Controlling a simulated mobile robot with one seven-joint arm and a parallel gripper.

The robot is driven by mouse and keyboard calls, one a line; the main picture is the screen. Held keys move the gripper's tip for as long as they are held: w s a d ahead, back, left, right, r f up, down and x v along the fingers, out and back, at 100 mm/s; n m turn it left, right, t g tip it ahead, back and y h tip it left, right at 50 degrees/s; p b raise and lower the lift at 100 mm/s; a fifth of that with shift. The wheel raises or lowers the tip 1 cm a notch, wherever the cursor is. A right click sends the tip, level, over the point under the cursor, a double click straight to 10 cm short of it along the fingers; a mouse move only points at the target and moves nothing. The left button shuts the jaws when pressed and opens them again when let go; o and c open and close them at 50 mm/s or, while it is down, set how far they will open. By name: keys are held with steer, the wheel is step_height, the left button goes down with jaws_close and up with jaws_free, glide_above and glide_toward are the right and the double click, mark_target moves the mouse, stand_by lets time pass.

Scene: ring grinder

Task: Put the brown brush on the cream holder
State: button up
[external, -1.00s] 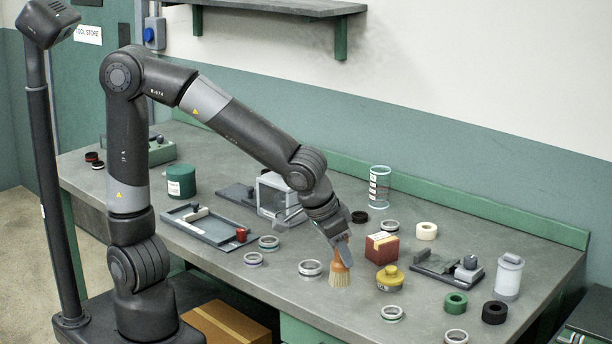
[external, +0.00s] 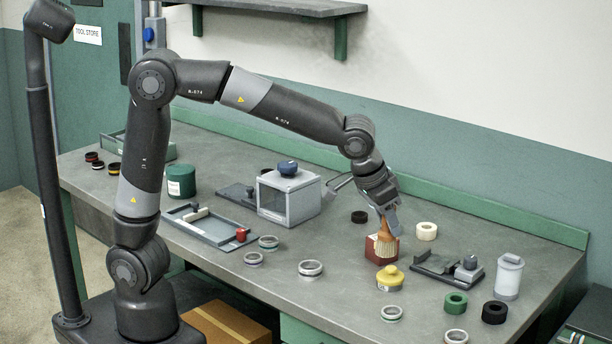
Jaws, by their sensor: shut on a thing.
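The brown brush (external: 387,230) hangs bristles-down from my gripper (external: 388,212), which is shut on its handle. Its pale bristles overlap the dark red box (external: 372,249) in the view, and I cannot tell whether they touch it. A short cream ring-shaped piece (external: 427,231), the only cream thing that could be the holder, lies on the bench just right of the brush, apart from it. Part of the red box is hidden by the brush.
A dark grey fixture (external: 437,267) and a pale canister (external: 509,277) stand to the right. A black ring (external: 359,217) lies left of my gripper.

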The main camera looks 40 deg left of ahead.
steer(key=w+a+m, duration=0.1)
steer(key=w+a, duration=0.1)
steer(key=w, duration=1.1)
steer(key=w+a, duration=0.2)
steer(key=w, duration=1.2)
steer(key=shift+h, duration=0.3)
steer(key=shift+w+a+f, duration=1.35)
steer(key=shift+w+f, duration=0.3)
steer(key=shift+f, duration=0.2)
steer(key=shift+w+a+f, duration=1.3)
steer(key=shift+w+f, duration=0.3)
steer(key=shift+f, duration=0.2)
steer(key=shift+w+a+f, duration=1.35)
steer(key=shift+w+f, duration=0.3)
steer(key=shift+f, duration=0.2)
steer(key=shift+f, duration=0.1)
steer(key=o, duration=1.1)
